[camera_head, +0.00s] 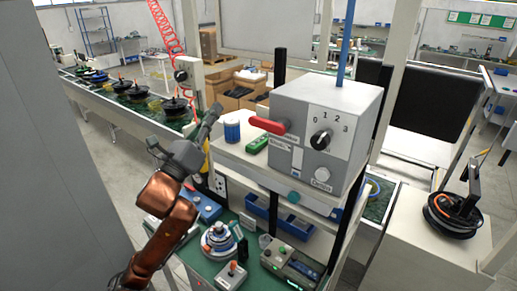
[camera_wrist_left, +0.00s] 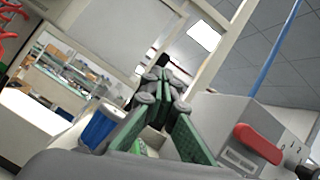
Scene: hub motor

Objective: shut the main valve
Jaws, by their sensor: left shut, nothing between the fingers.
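A red lever handle (camera_head: 267,125) sits on the left side of a grey control box (camera_head: 335,110) and sticks out to the left, nearly level. It also shows at the right of the left wrist view (camera_wrist_left: 257,143). My left gripper (camera_head: 215,109) is shut and empty. It is in the air to the left of the red handle, apart from it, with a gap between them. In the left wrist view its fingertips (camera_wrist_left: 160,78) are close together. The box also has a black dial (camera_head: 321,139) marked 0 to 3. My right gripper is not in view.
A blue can (camera_head: 232,128) and a green item (camera_head: 256,144) stand on the shelf below the handle. A blue hose (camera_head: 346,45) rises from the box. Several devices crowd the lower bench. A conveyor with black hub motors (camera_head: 175,106) lies to the left.

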